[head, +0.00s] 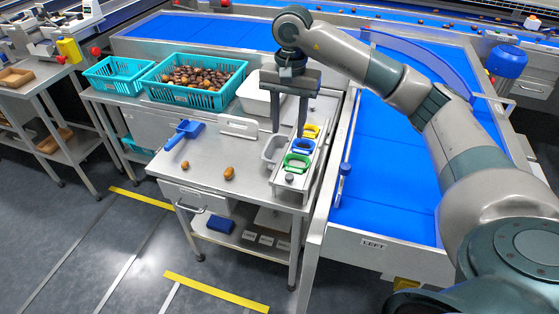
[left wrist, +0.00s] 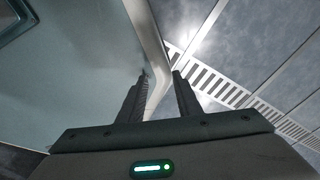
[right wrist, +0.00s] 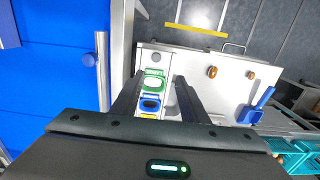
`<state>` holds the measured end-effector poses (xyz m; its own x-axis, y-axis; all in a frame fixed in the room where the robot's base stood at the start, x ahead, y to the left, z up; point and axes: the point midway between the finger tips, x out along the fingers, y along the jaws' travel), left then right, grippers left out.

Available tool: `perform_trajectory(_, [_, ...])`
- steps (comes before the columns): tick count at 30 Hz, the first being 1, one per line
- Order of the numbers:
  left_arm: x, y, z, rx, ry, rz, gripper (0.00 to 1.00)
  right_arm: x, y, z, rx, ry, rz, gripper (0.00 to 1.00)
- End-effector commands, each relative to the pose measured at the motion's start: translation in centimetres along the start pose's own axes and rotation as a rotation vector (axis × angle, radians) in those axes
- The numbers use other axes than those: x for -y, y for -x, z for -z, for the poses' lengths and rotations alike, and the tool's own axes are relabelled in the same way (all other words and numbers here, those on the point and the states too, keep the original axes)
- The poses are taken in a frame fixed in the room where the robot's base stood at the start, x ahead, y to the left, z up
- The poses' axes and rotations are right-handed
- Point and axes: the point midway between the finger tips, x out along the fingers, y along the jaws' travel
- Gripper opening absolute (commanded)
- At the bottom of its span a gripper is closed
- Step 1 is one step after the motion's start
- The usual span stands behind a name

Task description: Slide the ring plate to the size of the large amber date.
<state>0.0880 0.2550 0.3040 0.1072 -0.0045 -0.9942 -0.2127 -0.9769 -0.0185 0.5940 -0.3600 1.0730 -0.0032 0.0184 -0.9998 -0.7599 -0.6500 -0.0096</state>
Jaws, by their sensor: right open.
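The ring plate (head: 289,170) lies along the right side of the steel table, with yellow, blue and green rings in a row. Its green ring (right wrist: 153,74) is nearest the table's front edge. An amber date (head: 229,173) lies left of it, and a slightly smaller-looking brown date (head: 185,138) lies farther left. My right gripper (head: 288,130) points down with its fingers apart, above the ring plate; in the right wrist view the rings show between the fingers. My left gripper (left wrist: 160,75) is open and empty, away from the table.
A grey tray (head: 271,154) stands beside the ring plate. A blue scoop (head: 184,131), a white label stand (head: 238,126) and a white bin (head: 258,99) are on the table. A teal crate (head: 193,99) of dates stands behind. A blue conveyor (head: 385,180) runs on the right.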

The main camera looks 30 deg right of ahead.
Motion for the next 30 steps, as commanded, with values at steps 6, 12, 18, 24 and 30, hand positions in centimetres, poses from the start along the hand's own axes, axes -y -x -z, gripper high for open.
perform_trajectory(6, [-0.2,0.1,-1.2,0.014,0.000,-0.002,0.31,-0.5,0.3,0.5,-0.014,-0.001,-0.017,0.40])
perform_trajectory(12, [-0.6,0.3,-3.8,0.046,0.000,-0.006,0.31,-0.5,0.2,0.4,-0.012,-0.001,-0.016,0.40])
perform_trajectory(18, [-0.5,0.6,-3.0,0.037,0.000,-0.005,0.31,-0.5,-0.5,0.4,-0.010,-0.001,-0.017,0.40])
perform_trajectory(24, [-0.1,1.1,-0.6,0.007,0.000,-0.002,0.31,-0.6,-2.6,0.4,-0.009,-0.001,-0.019,0.40])
perform_trajectory(30, [-0.1,2.3,-0.8,0.011,0.000,-0.002,0.31,-0.6,-5.9,0.4,-0.008,-0.001,-0.018,0.40])
